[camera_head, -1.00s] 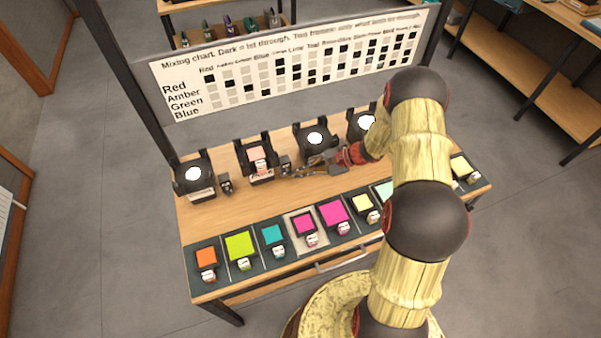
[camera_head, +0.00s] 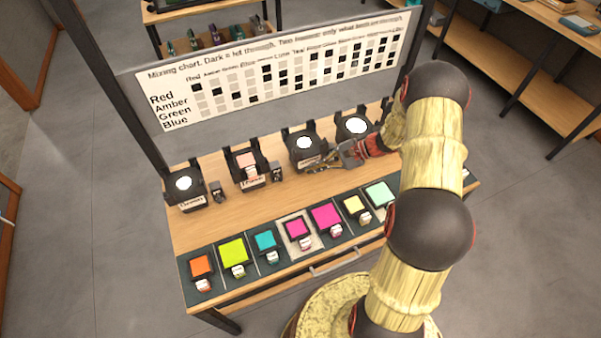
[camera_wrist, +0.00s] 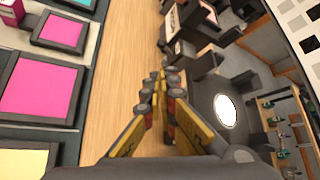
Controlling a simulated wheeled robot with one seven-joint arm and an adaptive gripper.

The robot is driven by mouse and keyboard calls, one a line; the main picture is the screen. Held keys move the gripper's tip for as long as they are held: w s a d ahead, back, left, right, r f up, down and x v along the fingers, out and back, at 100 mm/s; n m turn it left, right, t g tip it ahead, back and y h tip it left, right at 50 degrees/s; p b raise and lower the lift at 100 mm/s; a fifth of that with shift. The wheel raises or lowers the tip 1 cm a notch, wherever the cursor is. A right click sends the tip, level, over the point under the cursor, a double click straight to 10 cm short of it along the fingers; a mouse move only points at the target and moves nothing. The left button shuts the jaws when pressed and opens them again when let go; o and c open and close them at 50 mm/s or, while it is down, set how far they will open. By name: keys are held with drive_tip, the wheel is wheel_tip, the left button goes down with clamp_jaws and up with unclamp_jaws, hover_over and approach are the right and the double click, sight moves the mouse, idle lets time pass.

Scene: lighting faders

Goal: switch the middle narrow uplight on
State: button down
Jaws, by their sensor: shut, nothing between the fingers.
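Several black uplights stand in a row along the back of the wooden table. The far left uplight (camera_head: 184,185), the third uplight (camera_head: 304,146) and the right uplight (camera_head: 354,127) show bright white faces. The second uplight (camera_head: 246,163) has a salmon-coloured face and a white label. Small dark switch boxes stand beside the first (camera_head: 217,193) and second (camera_head: 275,171) uplights. I cannot read which is the middle narrow one. My gripper (camera_head: 314,168) is shut and empty, just in front of the third uplight. In the wrist view its fingertips (camera_wrist: 160,80) meet over bare wood, beside a bright round lamp (camera_wrist: 225,110).
A row of coloured filter frames, such as a magenta one (camera_head: 326,217), lies along the table's front edge. A mixing chart board (camera_head: 280,75) stands behind the uplights. A strip of bare wood (camera_head: 235,215) runs between the frames and uplights.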

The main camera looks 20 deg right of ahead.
drive_tip(key=v, duration=0.2)
drive_tip(key=shift+d+r, duration=0.1)
drive_tip(key=shift+d, duration=0.3)
drive_tip(key=s+a+r+n+g+h, duration=0.25)
drive_tip(key=s+g, duration=0.25)
drive_tip(key=s, duration=0.7)
drive_tip(key=s+a+r+n+t+h, duration=0.2)
drive_tip(key=s+a+r+n, duration=0.1)
drive_tip(key=r, duration=0.6)
drive_tip(key=s+a+r+n+t+h, duration=0.2)
drive_tip(key=s+a+r+n+h, duration=0.1)
drive_tip(key=r, duration=0.7)
drive_tip(key=s+a+r+n+t+h, duration=0.2)
drive_tip(key=s+a+r+n, duration=0.3)
drive_tip(key=r, duration=0.5)
drive_tip(key=shift+s+a+n+h, duration=0.2)
drive_tip(key=shift+s+n+h, duration=0.4)
drive_tip(key=shift+s, duration=0.3)
